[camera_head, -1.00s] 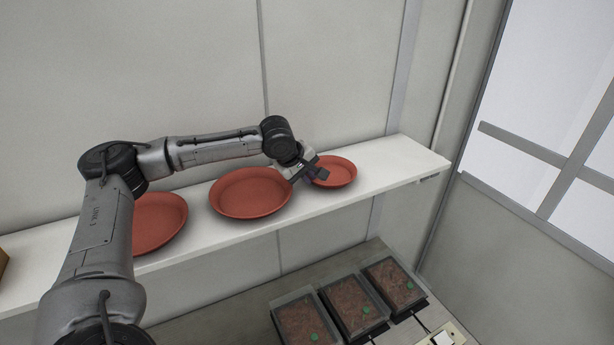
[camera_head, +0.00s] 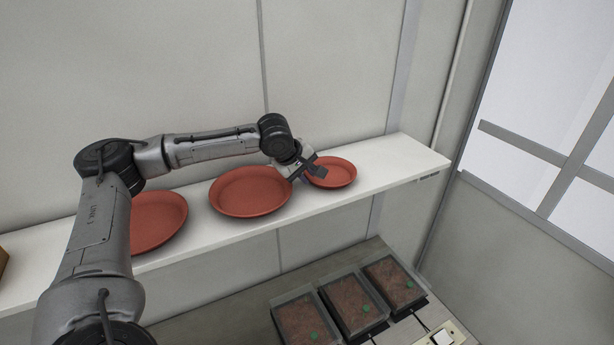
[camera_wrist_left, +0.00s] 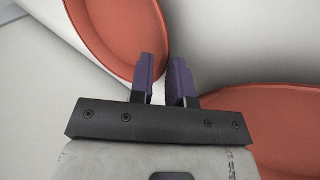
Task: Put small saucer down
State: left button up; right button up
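The small saucer (camera_head: 334,172), round and terracotta red, rests flat on the white shelf (camera_head: 407,166) near its right end. My left gripper (camera_head: 316,170) is at the saucer's left edge in the head view. In the left wrist view, its two purple-padded fingers (camera_wrist_left: 163,82) stand apart with a narrow gap. The rim of the small saucer (camera_wrist_left: 122,28) reaches to the left finger and partly behind it. Whether the rim touches a finger cannot be told. My right gripper is not in view.
A medium saucer (camera_head: 250,192) stands just left of my gripper, and a larger saucer (camera_head: 157,220) farther left, partly behind my arm. Several soil-filled trays (camera_head: 352,305) are below the shelf. The shelf's right end is clear.

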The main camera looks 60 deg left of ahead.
pick_arm(q)
jog(key=v, duration=1.1)
jog(key=shift+b, duration=0.45)
